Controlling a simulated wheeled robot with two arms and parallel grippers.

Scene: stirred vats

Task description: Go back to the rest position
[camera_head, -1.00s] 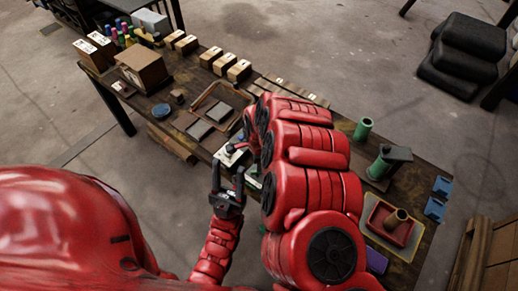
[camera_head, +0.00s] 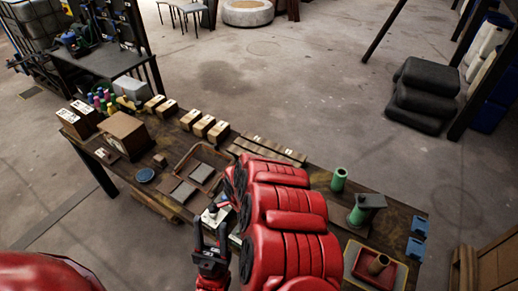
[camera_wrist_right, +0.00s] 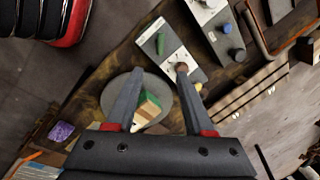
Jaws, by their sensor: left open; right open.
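My left gripper (camera_head: 210,228) is in the head view, near the front edge of the workbench (camera_head: 330,205), with its two dark fingers apart and nothing between them. My right arm's thick red links cover the middle of the bench in the head view, and its gripper is hidden there. In the right wrist view my right gripper (camera_wrist_right: 158,72) has its fingers apart. A round grey plate (camera_wrist_right: 105,98) bearing a green and wooden block (camera_wrist_right: 149,106) lies below and between them. A white board with a grey panel (camera_wrist_right: 172,52) lies beyond the fingertips; I cannot tell whether they touch anything.
The bench holds a brown tray (camera_head: 222,157), a cardboard box (camera_head: 125,135), a green cylinder (camera_head: 339,179), a red tray (camera_head: 356,266) and blue holders (camera_head: 416,249). Black stacked cushions (camera_head: 422,95) stand behind. Open floor (camera_head: 270,80) lies beyond the bench.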

